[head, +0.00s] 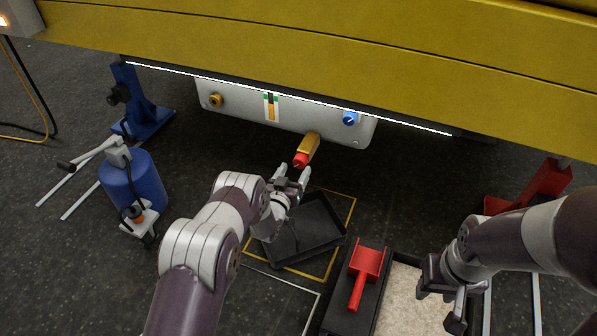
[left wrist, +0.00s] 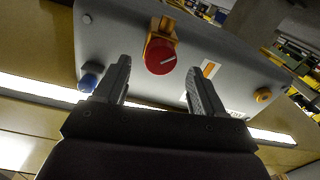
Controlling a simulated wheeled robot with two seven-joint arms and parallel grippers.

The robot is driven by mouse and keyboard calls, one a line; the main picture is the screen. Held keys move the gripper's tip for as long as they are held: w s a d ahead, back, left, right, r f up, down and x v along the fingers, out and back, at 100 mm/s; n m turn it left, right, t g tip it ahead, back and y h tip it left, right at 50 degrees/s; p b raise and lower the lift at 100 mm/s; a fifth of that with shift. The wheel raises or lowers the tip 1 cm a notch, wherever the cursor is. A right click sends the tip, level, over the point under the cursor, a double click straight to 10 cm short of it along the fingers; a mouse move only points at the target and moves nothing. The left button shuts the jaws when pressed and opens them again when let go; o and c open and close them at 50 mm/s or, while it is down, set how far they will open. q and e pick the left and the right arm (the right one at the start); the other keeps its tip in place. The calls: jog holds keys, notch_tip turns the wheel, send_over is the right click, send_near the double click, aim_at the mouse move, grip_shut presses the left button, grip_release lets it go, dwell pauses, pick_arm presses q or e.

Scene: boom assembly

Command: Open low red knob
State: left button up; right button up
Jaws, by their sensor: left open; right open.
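The low red knob (head: 300,160) sits on the end of an orange-yellow fitting (head: 309,144) under the grey tank (head: 240,110). In the left wrist view the red knob (left wrist: 160,57) has a white line on its face and shows beyond and between my two fingertips. My left gripper (head: 291,172) is open and empty, just below the knob in the head view; its fingers also show in the left wrist view (left wrist: 158,80). They look apart from the knob. My right gripper (head: 440,295) is open at the lower right, over the tray of pale granules.
A black tray (head: 325,240) lies on the floor in a yellow outline below my left gripper. A red scoop (head: 366,265) lies beside the granule tray (head: 405,262). A blue knob (head: 350,118) is on the tank. A blue canister (head: 146,182) stands at left. The yellow boom (head: 300,50) hangs overhead.

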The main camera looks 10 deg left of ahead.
aim_at(298, 164)
pick_arm(q)
jog(key=w, duration=0.1)
jog(key=w+b, duration=0.1)
jog(key=shift+w+d+f, duration=0.2)
jog(key=shift+w+d, duration=0.05)
jog(key=shift+w, duration=0.1)
jog(key=shift+w+r, duration=0.15)
jog(key=shift+w, duration=0.2)
pick_arm(e)
jog(key=shift+f, duration=0.95)
pick_arm(q)
jog(key=c, duration=1.1)
jog(key=shift+o, duration=0.2)
